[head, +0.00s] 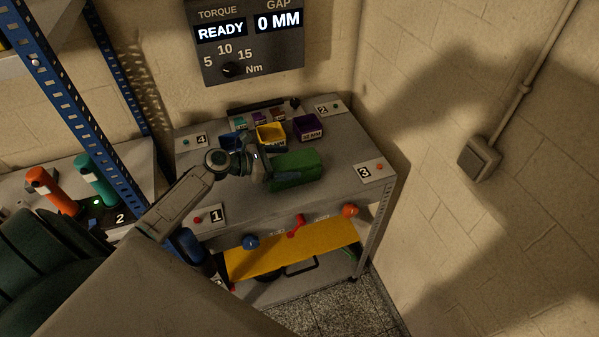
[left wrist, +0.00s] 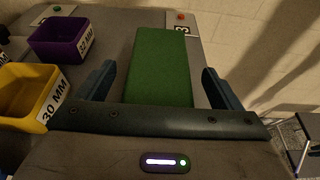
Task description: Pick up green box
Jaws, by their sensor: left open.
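The green box (head: 297,167) lies on the grey table top (head: 340,183), right of the middle. In the left wrist view the green box (left wrist: 160,68) stretches away from me between two dark fingers. My left gripper (head: 279,172) is open at the near left end of the box. In the left wrist view the left gripper (left wrist: 160,85) has one finger on each side of the box, with a gap on both sides. The near end of the box is hidden by the gripper's body. My right gripper is not in view.
A yellow bin (head: 270,137), a purple bin (head: 308,129) and a blue bin (head: 233,141) stand behind the box. Numbered plates with buttons sit at the table corners, including plate 3 (head: 366,172). A wall panel (head: 247,40) hangs above. The front right table top is clear.

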